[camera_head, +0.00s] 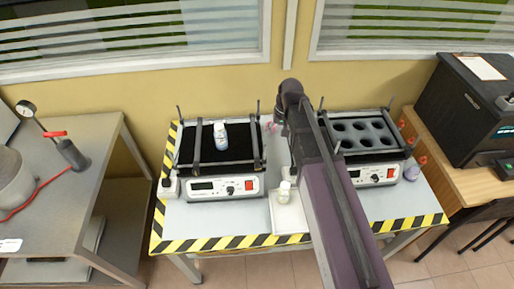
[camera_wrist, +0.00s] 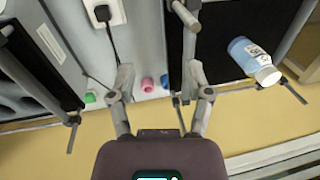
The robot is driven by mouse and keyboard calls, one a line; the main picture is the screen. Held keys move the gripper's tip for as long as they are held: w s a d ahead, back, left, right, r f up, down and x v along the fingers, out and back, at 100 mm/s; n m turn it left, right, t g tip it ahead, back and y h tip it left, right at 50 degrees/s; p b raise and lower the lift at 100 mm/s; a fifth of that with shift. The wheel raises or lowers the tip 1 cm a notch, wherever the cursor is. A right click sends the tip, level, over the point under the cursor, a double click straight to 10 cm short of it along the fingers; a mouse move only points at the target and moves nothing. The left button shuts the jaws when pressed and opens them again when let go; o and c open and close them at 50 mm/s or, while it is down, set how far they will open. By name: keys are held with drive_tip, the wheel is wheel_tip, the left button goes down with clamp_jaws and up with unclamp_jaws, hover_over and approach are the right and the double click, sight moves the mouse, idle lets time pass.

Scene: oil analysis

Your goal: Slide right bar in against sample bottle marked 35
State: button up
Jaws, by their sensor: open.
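In the wrist view the right bar (camera_wrist: 190,45) runs near my right-hand finger. My gripper (camera_wrist: 160,78) is open, its fingers apart beside the platform edge; whether a finger touches the bar is unclear. In the head view my arm mostly hides the gripper.
A second shaker (camera_head: 368,133) with a holed rack stands to the right. Another bottle (camera_head: 284,191) stands on a white tray (camera_head: 290,216) in front. A pink cap (camera_wrist: 148,84) and a plug (camera_wrist: 102,14) lie between the shakers. A grey bench (camera_head: 95,170) stands left.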

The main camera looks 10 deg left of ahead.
hover_over(257, 151)
drive_tip(key=d, duration=0.2)
drive_tip(key=shift+w+d+r+n, duration=0.25)
drive_tip(key=shift+w+r+n, duration=0.05)
drive_tip(key=shift+r, duration=0.1)
drive_tip(key=shift+f, duration=0.2)
drive_tip(key=f+b, duration=0.4)
drive_tip(key=a+f+b, duration=0.1)
drive_tip(key=f+b, duration=0.3)
drive_tip(key=a+f+b, duration=0.1)
drive_tip(key=f+b, duration=0.4)
drive_tip(key=shift+s+a, duration=0.25)
drive_tip(key=shift+s, duration=0.05)
idle(0.4)
clamp_jaws()
